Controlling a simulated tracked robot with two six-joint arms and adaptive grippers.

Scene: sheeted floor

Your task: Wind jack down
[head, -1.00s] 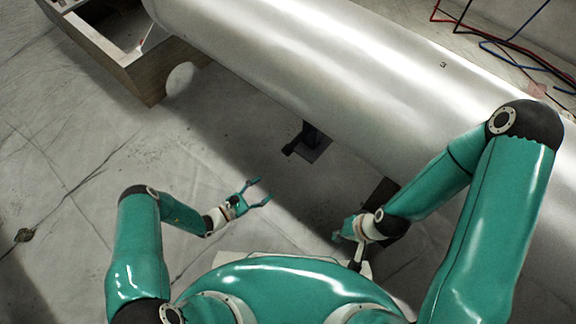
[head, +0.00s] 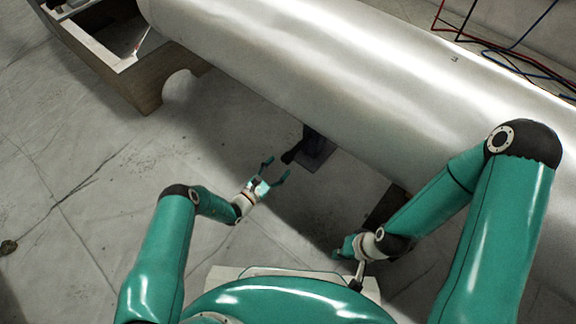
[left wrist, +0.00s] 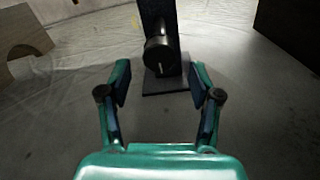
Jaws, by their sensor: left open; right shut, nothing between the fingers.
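The jack (head: 318,148) is a dark post on a flat plate, standing on the floor under the edge of a large silvery cylinder (head: 330,70). A dark knob (head: 291,157) sticks out from its near side. In the left wrist view the jack's post (left wrist: 158,20) is upright and the round knob (left wrist: 159,56) faces me, centred beyond my fingers. My left gripper (head: 276,169) is open and empty, just short of the knob and apart from it; its fingers also show in the left wrist view (left wrist: 160,85). My right gripper (head: 342,252) is shut and empty, low beside my body.
A wooden cradle (head: 125,85) with an arched cutout stands at the back left. A dark block (head: 387,206) sits under the cylinder near my right arm. Red and blue cables (head: 500,50) lie at the back right.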

